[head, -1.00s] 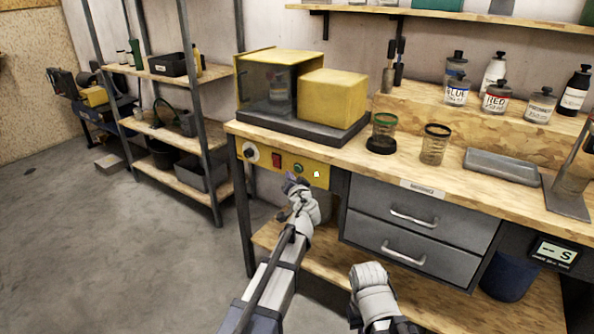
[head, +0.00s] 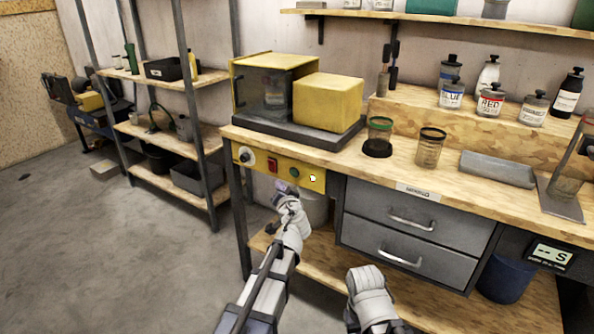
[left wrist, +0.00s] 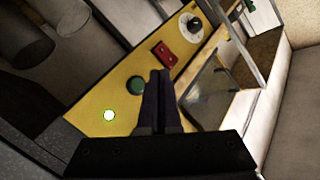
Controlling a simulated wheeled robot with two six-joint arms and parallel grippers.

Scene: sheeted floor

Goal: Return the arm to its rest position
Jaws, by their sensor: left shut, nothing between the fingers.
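My left gripper (head: 283,187) is in front of the yellow control panel (head: 312,178) on the bench's front, a little below the panel's middle in the head view. Its fingers are shut together with nothing between them, and they also show in the left wrist view (left wrist: 160,88).
The workbench (head: 450,185) has two grey drawers (head: 410,222) right of my left gripper. A metal shelf rack (head: 185,145) stands left.

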